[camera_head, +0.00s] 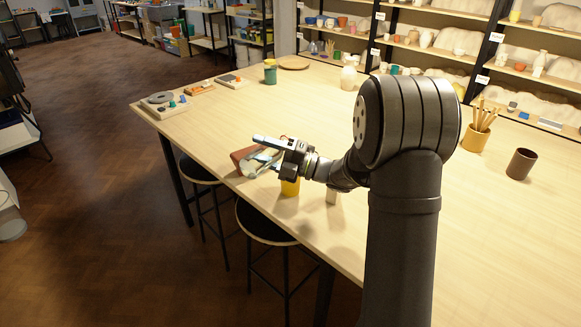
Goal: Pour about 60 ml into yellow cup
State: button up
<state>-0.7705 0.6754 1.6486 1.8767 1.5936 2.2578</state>
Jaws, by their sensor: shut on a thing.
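The yellow cup (290,187) stands on the table near its front edge, partly hidden under my gripper. My gripper (256,156) points left, with its pale fingers on either side of a reddish-brown and whitish thing (240,160). It is shut on this thing, which looks tilted and lies just left of and above the yellow cup in the picture. I cannot tell its full shape, what it contains, or whether it touches the table. No stream of liquid is visible, and the inside of the yellow cup is hidden.
A small pale object (331,197) stands right of the yellow cup, partly behind my arm. A brush holder (475,138) and a dark brown cup (521,164) stand at the right. A green jar (270,73) stands at the back. Black stools (264,226) stand by the front edge.

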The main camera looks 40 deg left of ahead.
jog(key=shift+f, duration=0.2)
jog(key=shift+s+d+f+m, duration=0.1)
jog(key=shift+s+d+m, duration=0.15)
jog(key=shift+s+m, duration=0.2)
dwell(0.5)
jog(key=shift+s+f+y, duration=0.15)
jog(key=shift+s+y, duration=0.15)
jog(key=shift+s, duration=0.4)
jog(key=shift+f+m, duration=0.2)
jog(key=shift+m, duration=0.35)
dwell(1.2)
